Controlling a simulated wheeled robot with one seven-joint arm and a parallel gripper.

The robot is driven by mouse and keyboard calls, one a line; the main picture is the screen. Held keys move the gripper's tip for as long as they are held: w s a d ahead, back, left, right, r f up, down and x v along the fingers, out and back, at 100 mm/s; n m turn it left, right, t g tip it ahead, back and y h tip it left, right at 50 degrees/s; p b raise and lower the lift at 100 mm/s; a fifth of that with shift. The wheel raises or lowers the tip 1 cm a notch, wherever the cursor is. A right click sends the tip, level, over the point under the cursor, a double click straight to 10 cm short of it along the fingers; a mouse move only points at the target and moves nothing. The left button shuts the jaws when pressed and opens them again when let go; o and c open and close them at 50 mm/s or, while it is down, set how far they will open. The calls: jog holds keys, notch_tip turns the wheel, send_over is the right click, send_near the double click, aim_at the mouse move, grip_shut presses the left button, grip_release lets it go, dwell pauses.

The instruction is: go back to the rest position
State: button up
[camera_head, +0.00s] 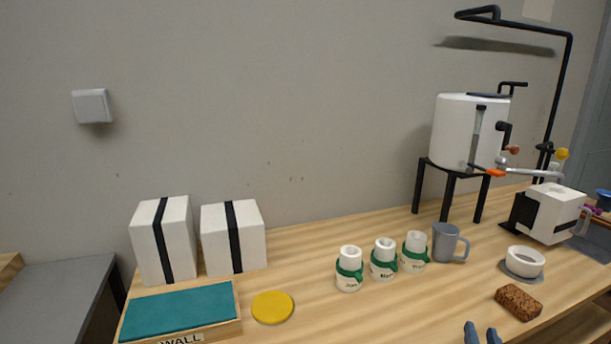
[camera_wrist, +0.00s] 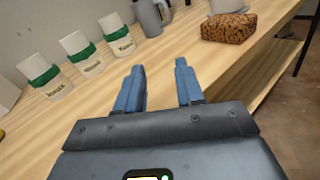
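My gripper (camera_wrist: 160,82) is open and empty, with its two blue fingers apart above the front part of the wooden table. Its fingertips also show at the bottom edge of the head view (camera_head: 481,333). In the head view the gripper is in front of and left of a brown speckled block (camera_head: 518,302). In the wrist view the block (camera_wrist: 229,28) lies beyond the fingers to the right. Nothing is between the fingers. Most of the arm is out of view.
Several white bottles with green bands (camera_head: 349,268) and a grey mug (camera_head: 447,242) stand mid-table. A white bowl (camera_head: 525,260), a white machine (camera_head: 548,212) and a white tank on a black stand (camera_head: 465,130) are right. Boxes (camera_head: 162,240), a teal-topped tray (camera_head: 180,311) and a yellow disc (camera_head: 272,307) are left.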

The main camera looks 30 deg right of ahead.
jog(key=s+a+m+t+y, duration=0.1)
jog(key=s+a+m+y, duration=0.15)
jog(key=a, duration=0.45)
jog(key=s+a+f+m+t+y, duration=0.1)
jog(key=s+a+m+y, duration=0.2)
jog(key=a, duration=0.5)
jog(key=s+a+m+t+y, duration=0.1)
jog(key=s+a+m+y, duration=0.1)
jog(key=a+m, duration=0.35)
jog(key=s+a+r+m+y, duration=0.6)
jog(key=s+a+r+m, duration=0.4)
jog(key=s+a+m, duration=0.2)
jog(key=shift+s+a+r+m, duration=0.25)
jog(key=shift+s+r+m, duration=0.1)
jog(key=shift+r+m, duration=0.05)
